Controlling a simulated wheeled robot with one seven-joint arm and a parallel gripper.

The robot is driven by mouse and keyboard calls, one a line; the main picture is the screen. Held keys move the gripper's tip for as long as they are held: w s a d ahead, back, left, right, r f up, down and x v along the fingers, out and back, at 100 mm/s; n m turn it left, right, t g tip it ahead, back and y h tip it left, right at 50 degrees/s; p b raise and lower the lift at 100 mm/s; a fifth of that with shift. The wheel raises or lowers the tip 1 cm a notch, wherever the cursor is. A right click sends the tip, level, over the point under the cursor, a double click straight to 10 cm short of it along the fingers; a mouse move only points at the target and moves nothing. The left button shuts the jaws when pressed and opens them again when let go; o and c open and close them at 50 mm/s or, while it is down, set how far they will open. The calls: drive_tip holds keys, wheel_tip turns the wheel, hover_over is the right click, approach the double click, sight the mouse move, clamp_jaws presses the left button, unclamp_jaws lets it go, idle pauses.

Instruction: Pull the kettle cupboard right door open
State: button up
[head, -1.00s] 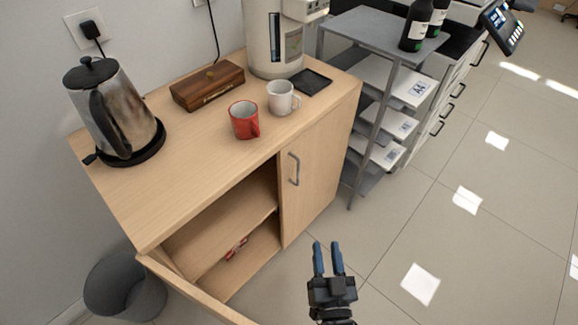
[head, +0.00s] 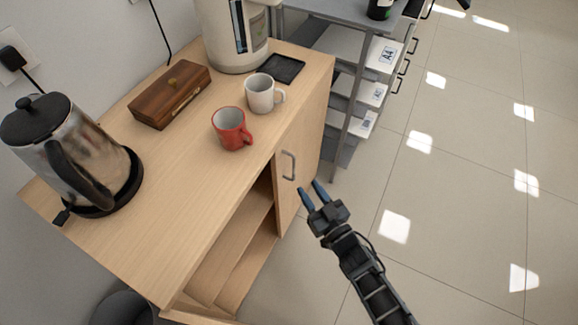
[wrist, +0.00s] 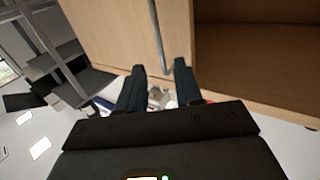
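The kettle cupboard (head: 150,235) has its right door (head: 308,135) shut, with a grey bar handle (head: 288,165) standing upright near the door's free edge. The left side of the cupboard is open, showing bare shelves. My gripper (head: 310,187) is just to the right of and below the handle, its two blue fingers apart with nothing between them in the head view. In the wrist view, the handle (wrist: 158,38) lines up with the gap between the open fingers (wrist: 159,70). Whether they touch the handle cannot be told.
On the cupboard top stand a kettle (head: 70,155), a wooden box (head: 170,95), a red mug (head: 231,128), a white mug (head: 262,94) and a dispenser (head: 232,35). A grey shelf rack (head: 345,110) stands close on the right. The floor (head: 450,200) in front is clear.

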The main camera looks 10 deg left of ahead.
drive_tip(key=b+x, duration=0.6)
drive_tip(key=x, duration=0.1)
drive_tip(key=shift+w+a+b, duration=0.25)
drive_tip(key=shift+b, duration=0.05)
drive_tip(key=shift+c, duration=0.4)
clamp_jaws()
idle(1.0)
